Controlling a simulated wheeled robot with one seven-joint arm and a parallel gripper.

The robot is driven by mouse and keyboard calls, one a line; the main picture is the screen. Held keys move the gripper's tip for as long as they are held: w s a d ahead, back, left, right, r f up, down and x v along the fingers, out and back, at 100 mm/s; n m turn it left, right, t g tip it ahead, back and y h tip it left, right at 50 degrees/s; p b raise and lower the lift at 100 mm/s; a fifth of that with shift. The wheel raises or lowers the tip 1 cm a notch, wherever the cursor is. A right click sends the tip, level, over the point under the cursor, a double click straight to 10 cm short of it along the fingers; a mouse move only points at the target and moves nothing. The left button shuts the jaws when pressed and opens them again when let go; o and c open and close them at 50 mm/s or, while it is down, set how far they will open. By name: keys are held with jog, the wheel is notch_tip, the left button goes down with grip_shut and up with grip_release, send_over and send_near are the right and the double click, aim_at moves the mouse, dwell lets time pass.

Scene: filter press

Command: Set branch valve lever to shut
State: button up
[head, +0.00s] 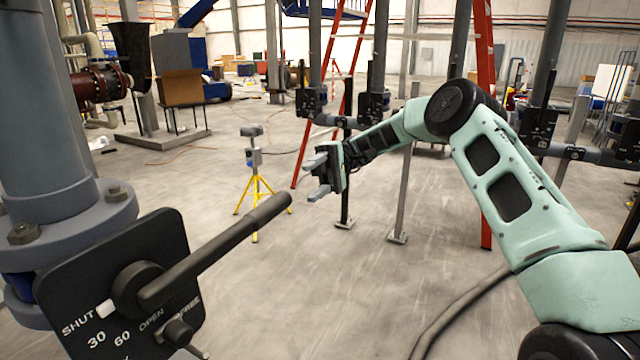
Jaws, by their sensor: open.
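The branch valve lever (215,248) is a black bar on a round hub, in the near left of the head view. It extends up and to the right from a black dial plate (170,235) marked SHUT, 30, 60, OPEN and FREE. A white mark on the left of the hub lies close to the word SHUT. A small black knob (178,333) sits below the lever, partly over the lettering. My gripper (317,176) is open and empty, pointing left. In the picture it is above and right of the lever's free end, apart from it.
A grey flanged pipe (45,130) stands behind the dial plate at left. A yellow tripod (255,195) stands on the floor beyond. Red ladder legs (484,120), grey posts and other black valves (375,104) stand behind my arm. Open floor lies at centre.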

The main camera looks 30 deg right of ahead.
jog(key=shift+v, duration=1.35)
jog(key=s+a+f+m+t+h, duration=0.4)
jog(key=s+a+f+h, duration=0.2)
jog(key=s+a, duration=0.15)
jog(key=s+d+f+m+t+h, duration=0.1)
jog(key=s+d+f+t+h, duration=0.1)
jog(key=s+d+t+h, duration=0.4)
jog(key=s+d+f+t+h, duration=0.1)
jog(key=s+d+t+h, duration=0.25)
jog(key=s, duration=0.45)
jog(key=s+a+r+n+g+y, duration=0.1)
jog(key=s+a+r+n+g, duration=0.1)
jog(key=s+a+n, duration=0.5)
jog(key=s+a+g, duration=0.1)
jog(key=s+a, duration=0.5)
jog(key=a, duration=0.5)
jog(key=shift+s, duration=0.25)
